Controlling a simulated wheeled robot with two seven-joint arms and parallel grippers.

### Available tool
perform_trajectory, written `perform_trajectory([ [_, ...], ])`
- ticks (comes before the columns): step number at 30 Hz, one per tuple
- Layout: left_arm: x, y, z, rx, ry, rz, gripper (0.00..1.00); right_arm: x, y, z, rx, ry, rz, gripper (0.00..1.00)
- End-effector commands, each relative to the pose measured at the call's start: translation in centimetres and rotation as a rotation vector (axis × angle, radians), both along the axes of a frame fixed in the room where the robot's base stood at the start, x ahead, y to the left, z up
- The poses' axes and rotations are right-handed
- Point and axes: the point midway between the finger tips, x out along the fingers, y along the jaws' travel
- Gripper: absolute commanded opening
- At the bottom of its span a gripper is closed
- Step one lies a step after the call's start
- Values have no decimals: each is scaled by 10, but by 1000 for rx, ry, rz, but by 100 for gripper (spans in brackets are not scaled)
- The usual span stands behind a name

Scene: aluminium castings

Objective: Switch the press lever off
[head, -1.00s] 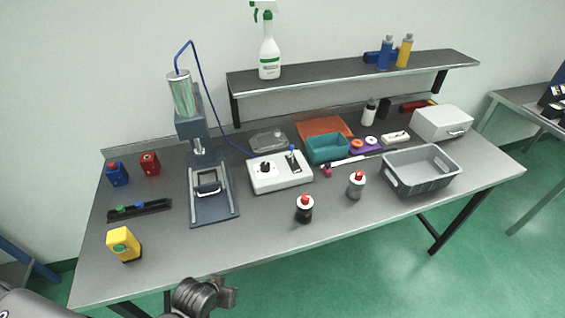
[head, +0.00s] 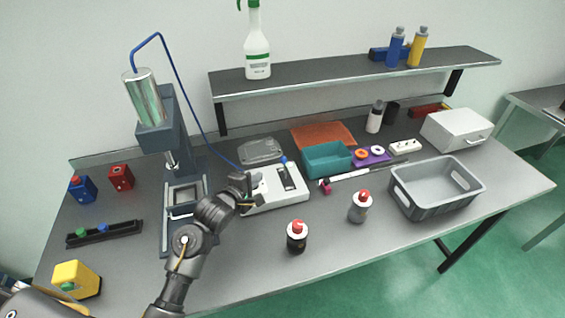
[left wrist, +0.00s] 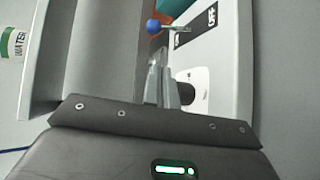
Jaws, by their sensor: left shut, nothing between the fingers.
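The white control box (head: 292,198) stands on the bench right of the press (head: 180,150). Its lever (head: 284,160) has a blue ball knob and rises from a black strip on the box top. In the left wrist view the blue knob (left wrist: 153,26) and its metal stem show just beyond the fingertips, and the strip is lettered OFF (left wrist: 212,17). My left gripper (head: 256,190) is shut and empty over the left part of the box, apart from the lever; its fingers (left wrist: 160,65) also show in the wrist view. My right gripper is not in view.
A teal bin (head: 327,158) and clear tray (head: 261,151) stand behind the box. Two red-capped bottles (head: 297,237) (head: 360,207) stand in front and to the right. A grey crate (head: 437,190) is further right. A shelf (head: 350,72) overhangs the back.

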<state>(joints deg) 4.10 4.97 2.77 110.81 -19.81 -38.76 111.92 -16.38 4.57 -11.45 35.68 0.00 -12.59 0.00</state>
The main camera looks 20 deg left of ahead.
Motion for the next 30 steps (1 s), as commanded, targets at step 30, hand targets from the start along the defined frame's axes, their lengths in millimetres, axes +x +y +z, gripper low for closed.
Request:
perform_trajectory([
  [30,87,-29,-14,-90,-20,-7,0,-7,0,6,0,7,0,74],
])
